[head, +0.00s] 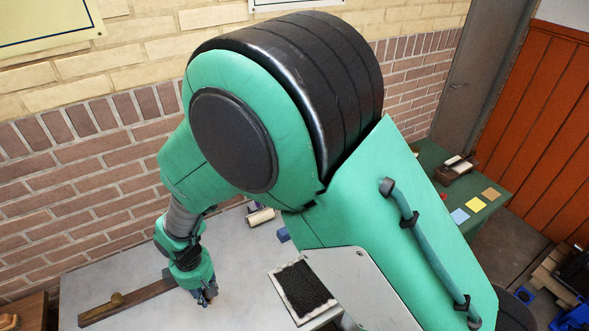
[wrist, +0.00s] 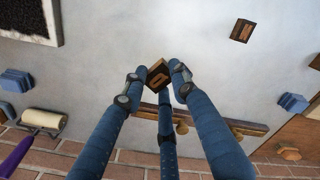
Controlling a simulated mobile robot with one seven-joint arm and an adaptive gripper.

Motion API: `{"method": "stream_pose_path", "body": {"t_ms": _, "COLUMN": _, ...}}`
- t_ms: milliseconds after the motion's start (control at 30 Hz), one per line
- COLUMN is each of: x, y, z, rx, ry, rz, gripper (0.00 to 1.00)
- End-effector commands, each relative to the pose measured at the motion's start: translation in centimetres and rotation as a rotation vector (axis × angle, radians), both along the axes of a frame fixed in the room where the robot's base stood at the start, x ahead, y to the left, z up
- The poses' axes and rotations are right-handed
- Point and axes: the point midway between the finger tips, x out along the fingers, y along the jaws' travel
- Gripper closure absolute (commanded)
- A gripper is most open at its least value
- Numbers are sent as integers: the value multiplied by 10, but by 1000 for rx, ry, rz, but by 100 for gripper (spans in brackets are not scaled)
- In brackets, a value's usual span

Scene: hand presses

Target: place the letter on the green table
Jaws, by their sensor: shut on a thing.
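My gripper (wrist: 158,88) is shut on a small brown wooden block with a raised letter-like mark, the letter (wrist: 158,73), seen between its blue fingertips in the wrist view. In the head view my gripper (head: 207,295) is low over the grey table, and the letter cannot be made out there. Whether the letter touches the tabletop is unclear. A second, similar wooden block (wrist: 242,31) lies apart on the grey table. The green table (head: 436,158) stands at the right in the head view, partly hidden by my arm.
The grey table (head: 100,278) holds a wooden rail (head: 125,303), a black pad (head: 302,290) and a roller (head: 260,216). Blue blocks (wrist: 18,82) lie near its edges. On the green table are coloured cards (head: 475,204) and a small wooden device (head: 455,169), with bare room between them.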

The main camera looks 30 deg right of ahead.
Motion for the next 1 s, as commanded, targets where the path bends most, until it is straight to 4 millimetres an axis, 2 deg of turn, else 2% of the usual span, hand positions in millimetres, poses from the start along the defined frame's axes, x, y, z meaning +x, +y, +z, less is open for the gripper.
{"method": "stream_pose_path", "body": {"t_ms": 100, "x": 18, "y": -25, "z": 0, "rx": 0, "ry": -1, "rz": -52, "gripper": 86}}
{"method": "stream_pose_path", "body": {"t_ms": 500, "x": 65, "y": -112, "z": 0, "rx": 0, "ry": 0, "rz": -209, "gripper": 86}}
{"method": "stream_pose_path", "body": {"t_ms": 800, "x": 89, "y": -185, "z": 0, "rx": 0, "ry": -1, "rz": -327, "gripper": 86}}
{"method": "stream_pose_path", "body": {"t_ms": 1000, "x": 99, "y": -236, "z": -1, "rx": 0, "ry": 1, "rz": -406, "gripper": 86}}
